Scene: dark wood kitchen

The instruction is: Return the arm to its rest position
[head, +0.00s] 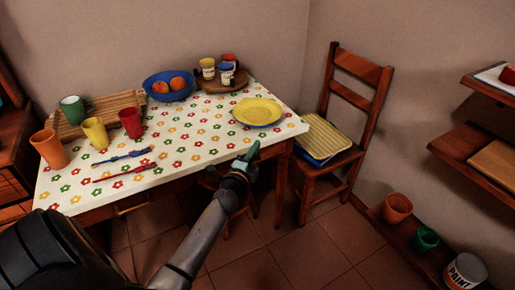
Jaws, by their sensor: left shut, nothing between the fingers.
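My left arm reaches in from the bottom of the head view. Its left gripper (247,157) has green fingers and is shut, with nothing held. It is in front of the table's (200,147) front right part, overlapping the edge in the picture. A yellow plate (257,110) lies on the tabletop just behind it, apart from the fingers. My right gripper is not in view.
Cups, including an orange one (49,149), stand at the table's left. Blue and red cutlery lies near the front. A blue bowl (170,92) of fruit stands behind. A wooden chair (345,130) is at the right. A paint can (465,273) stands lower right.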

